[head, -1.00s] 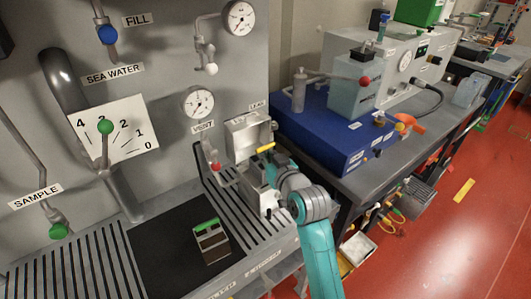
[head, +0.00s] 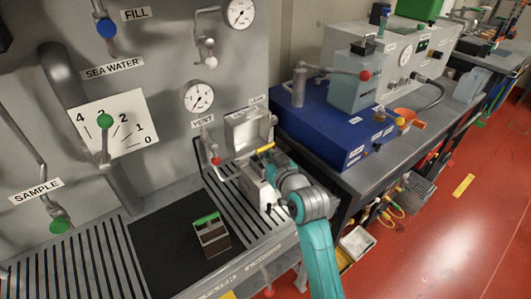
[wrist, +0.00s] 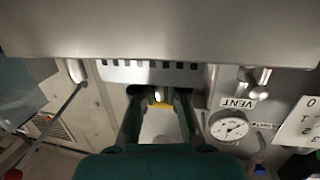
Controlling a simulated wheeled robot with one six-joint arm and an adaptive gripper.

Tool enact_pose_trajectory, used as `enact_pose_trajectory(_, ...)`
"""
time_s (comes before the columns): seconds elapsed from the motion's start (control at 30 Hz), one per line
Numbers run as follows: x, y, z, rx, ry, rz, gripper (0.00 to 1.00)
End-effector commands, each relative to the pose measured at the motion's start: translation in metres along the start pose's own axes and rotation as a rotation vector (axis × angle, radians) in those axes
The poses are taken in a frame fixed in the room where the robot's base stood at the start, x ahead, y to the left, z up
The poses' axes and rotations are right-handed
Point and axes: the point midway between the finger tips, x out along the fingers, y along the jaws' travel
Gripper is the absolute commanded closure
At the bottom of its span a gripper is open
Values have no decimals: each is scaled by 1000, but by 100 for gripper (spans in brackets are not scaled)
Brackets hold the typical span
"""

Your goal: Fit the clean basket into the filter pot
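The filter pot (head: 254,188) is the grey box at the panel's right end. Its lid (head: 248,130) stands open behind it. A yellow handle bar (head: 264,148) shows at the pot's mouth, and in the wrist view the yellow (wrist: 161,104) fills the gap between my fingertips. My gripper (wrist: 160,95) appears shut on this yellow-handled basket, whose body is mostly hidden. In the head view my arm covers the fingers, so how deep the basket sits cannot be told. A second basket (head: 213,238), green-topped with brownish sides, stands on the black mat (head: 160,255).
Slotted drain grating (head: 75,262) flanks the mat. A red-knobbed vent lever (head: 215,160) is close left of the pot. A gauge (wrist: 229,126) shows in the wrist view. A bench with a blue box (head: 325,125) stands right.

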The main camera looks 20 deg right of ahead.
Motion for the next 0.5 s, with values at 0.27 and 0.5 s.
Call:
enact_pose_trajectory(0.27, 0, 0, 2, 0, -4, 0, 62)
enact_pose_trajectory(0.5, -7, 0, 3, 1, -5, 0, 62)
